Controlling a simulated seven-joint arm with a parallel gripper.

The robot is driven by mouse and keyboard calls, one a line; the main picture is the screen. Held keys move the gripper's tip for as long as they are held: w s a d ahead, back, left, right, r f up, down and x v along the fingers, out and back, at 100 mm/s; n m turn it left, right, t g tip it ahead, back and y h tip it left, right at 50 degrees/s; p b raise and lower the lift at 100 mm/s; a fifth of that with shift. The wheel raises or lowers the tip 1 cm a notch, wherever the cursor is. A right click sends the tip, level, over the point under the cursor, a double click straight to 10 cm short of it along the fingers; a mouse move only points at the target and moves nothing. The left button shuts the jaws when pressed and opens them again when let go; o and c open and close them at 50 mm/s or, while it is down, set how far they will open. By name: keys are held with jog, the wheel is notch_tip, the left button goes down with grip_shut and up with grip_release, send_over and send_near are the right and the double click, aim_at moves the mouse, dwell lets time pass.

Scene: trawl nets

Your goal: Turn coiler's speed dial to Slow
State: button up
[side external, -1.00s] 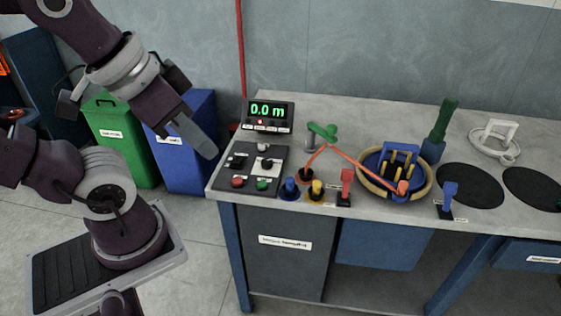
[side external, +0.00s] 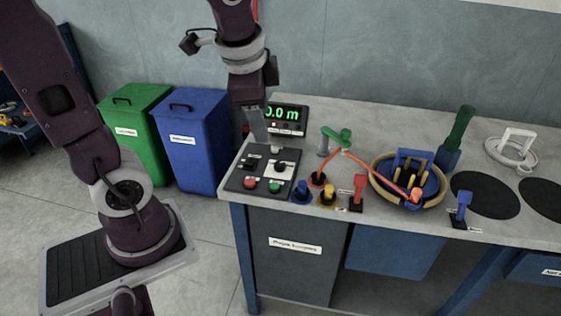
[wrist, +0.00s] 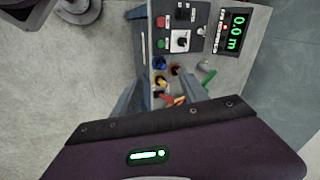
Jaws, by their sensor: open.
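The coiler's control panel (side external: 240,183) is a dark grey plate at the bench's left end. Its dial, a black knob on a white square (side external: 286,171), sits at the panel's right side; it also shows in the wrist view (wrist: 181,40). The dial's markings are too small to read. My gripper (side external: 262,142) points down over the panel's back part, behind and left of the dial in the side view, apart from the dial. In the wrist view its fingers (wrist: 162,92) are spread with nothing held.
The panel also has a red button (side external: 250,184), a green button (side external: 275,187) and small switches. A display (side external: 287,116) reading 0.0 m stands behind. A green-handled lever (side external: 337,137), coloured plugs and a red switch (side external: 358,190) stand to the right.

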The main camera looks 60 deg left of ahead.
jog(key=w+a+f+m+g, duration=0.1)
jog(key=w+a+f+m, duration=0.2)
jog(key=w+f, duration=0.15)
jog(key=m+g+y, duration=0.2)
jog(key=m, duration=0.3)
send_near(280, 163)
jog(key=f+m, duration=0.1)
jog(key=m, duration=0.2)
jog(key=shift+a+f+m, duration=0.3)
jog(key=shift+a+f, duration=0.05)
jog(key=shift+a, duration=0.05)
jog(key=x, duration=0.6)
jog(key=shift+a+f, duration=0.15)
jog(key=shift+f, duration=0.2)
grip_shut()
